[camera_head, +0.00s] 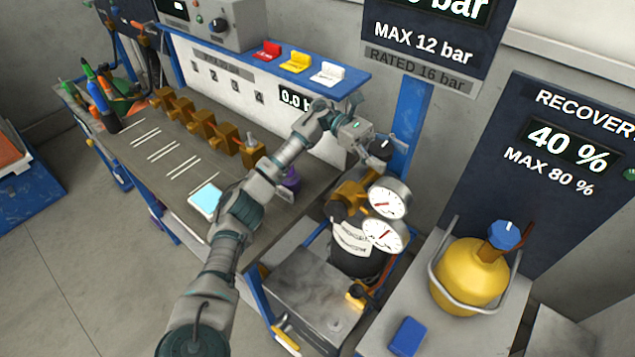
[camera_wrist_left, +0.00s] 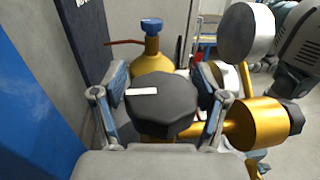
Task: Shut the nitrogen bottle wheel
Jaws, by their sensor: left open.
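The nitrogen bottle (camera_head: 356,262) is dark with a white label and stands at the end of the bench. Its brass valve and regulator (camera_head: 352,190) carry two round white gauges (camera_head: 388,198). The black wheel (camera_head: 381,148) on top shows in the left wrist view (camera_wrist_left: 160,105) as a faceted knob with a white mark pointing left. My left gripper (camera_head: 372,155) is at the wheel, coming from above and behind it. In the left wrist view my left gripper (camera_wrist_left: 163,88) is open, one finger on each side of the wheel. Finger contact cannot be told. My right gripper is not in view.
A yellow recovery cylinder (camera_head: 468,278) with a blue knob (camera_head: 505,235) stands right of the bottle. A blue post (camera_head: 408,115) rises close behind the wheel. Several brass valve blocks (camera_head: 200,125) line the bench. A metal box (camera_head: 310,290) sits in front of the bottle.

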